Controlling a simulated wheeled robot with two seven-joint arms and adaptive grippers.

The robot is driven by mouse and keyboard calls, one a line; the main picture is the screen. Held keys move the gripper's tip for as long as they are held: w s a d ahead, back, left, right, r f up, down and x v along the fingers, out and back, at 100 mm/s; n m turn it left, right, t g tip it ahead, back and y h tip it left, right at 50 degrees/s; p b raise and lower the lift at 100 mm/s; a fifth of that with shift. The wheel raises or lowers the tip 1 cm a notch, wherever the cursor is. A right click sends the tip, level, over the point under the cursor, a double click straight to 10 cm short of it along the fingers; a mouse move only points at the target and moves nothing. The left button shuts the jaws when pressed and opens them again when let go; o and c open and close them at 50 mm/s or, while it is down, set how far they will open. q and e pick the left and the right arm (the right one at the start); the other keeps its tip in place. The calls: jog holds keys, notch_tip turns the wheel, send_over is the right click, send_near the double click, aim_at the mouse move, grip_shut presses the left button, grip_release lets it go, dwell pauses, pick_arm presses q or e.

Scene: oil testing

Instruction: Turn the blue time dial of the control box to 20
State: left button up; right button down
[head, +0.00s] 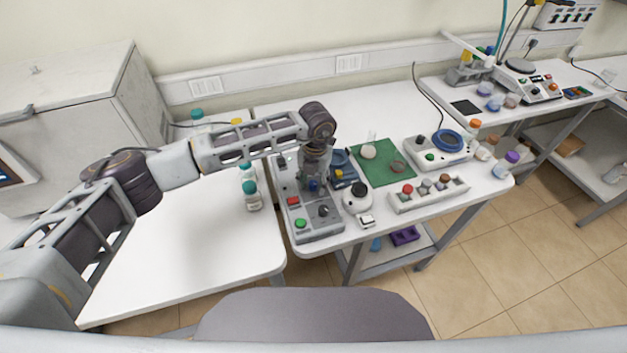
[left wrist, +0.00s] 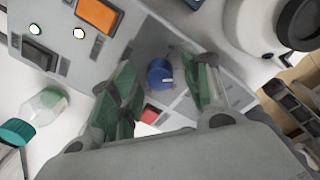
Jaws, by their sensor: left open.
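The grey control box (head: 318,228) stands on the white table in the middle of the head view, with a red and a green button and a dark knob at its near end. Its blue time dial (left wrist: 160,73) shows in the left wrist view, with a short white mark on its face; in the head view the dial (head: 314,185) is a small blue spot below my gripper. My left gripper (head: 315,178) is over the box. Its two open fingers (left wrist: 168,92) lie on either side of the dial. I cannot tell whether they touch it. My right gripper is not in view.
A white round device with a black knob (head: 358,190) stands close right of the box. A green mat (head: 385,165) and a rack of colored knobs (head: 428,194) lie further right. Bottles with teal caps (head: 251,195) stand left of the box. The left table's front is clear.

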pick_arm(q)
grip_shut()
dwell(0.4)
